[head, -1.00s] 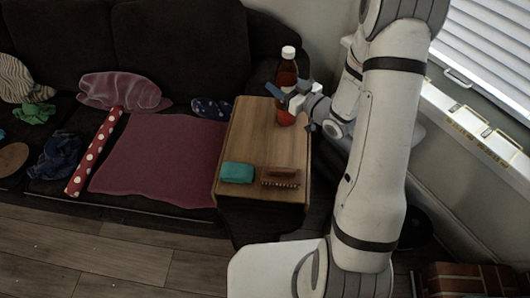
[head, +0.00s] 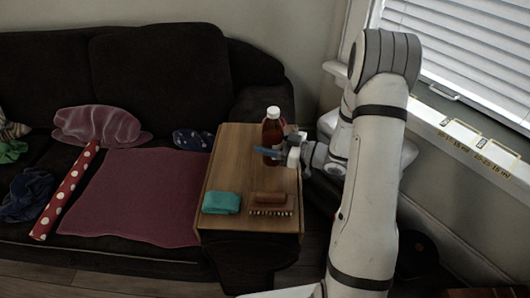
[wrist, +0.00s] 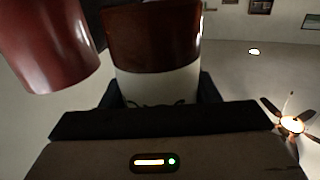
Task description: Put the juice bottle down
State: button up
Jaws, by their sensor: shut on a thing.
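The juice bottle (head: 272,131), dark red-brown with a white cap, stands upright over the far right part of the wooden side table (head: 233,165). My gripper (head: 274,152) reaches in from the right and is shut on the bottle's lower half. In the wrist view the bottle (wrist: 153,40) fills the space between the fingers, with a white band below the brown part. I cannot tell whether the bottle's base touches the tabletop; the fingers partly hide it.
A teal cloth-like item (head: 221,203) and a brown brush (head: 270,203) lie at the table's near end. A red rounded object (wrist: 45,40) is close beside the bottle in the wrist view. The tabletop's middle is clear. A dark sofa (head: 165,75) adjoins on the left.

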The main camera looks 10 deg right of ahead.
jog(key=shift+f+b, duration=0.35)
jog(key=shift+f, duration=1.25)
jog(key=shift+f, duration=0.2)
jog(key=o, duration=1.5)
jog(key=shift+r, duration=0.15)
